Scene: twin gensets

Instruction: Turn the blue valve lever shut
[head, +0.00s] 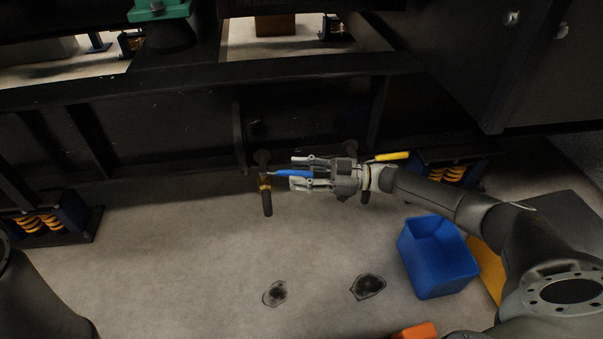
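The blue valve lever (292,174) points to the right from a small brass valve (264,186) on a dark pipe below the black frame. My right gripper (295,173) reaches in from the right, with one finger above the lever and one below it in the picture. A gap shows between the upper finger and the lever, so the gripper looks open around it. Whether the lower finger touches the lever I cannot tell. My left gripper is out of view; only part of my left arm shows at the lower left.
A yellow lever (392,157) sticks out behind my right wrist. A blue bin (437,258) stands on the floor under my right forearm, beside a yellow object (487,268). Two dark stains mark the floor. The black frame (170,140) spans the back. Floor left of the valve is clear.

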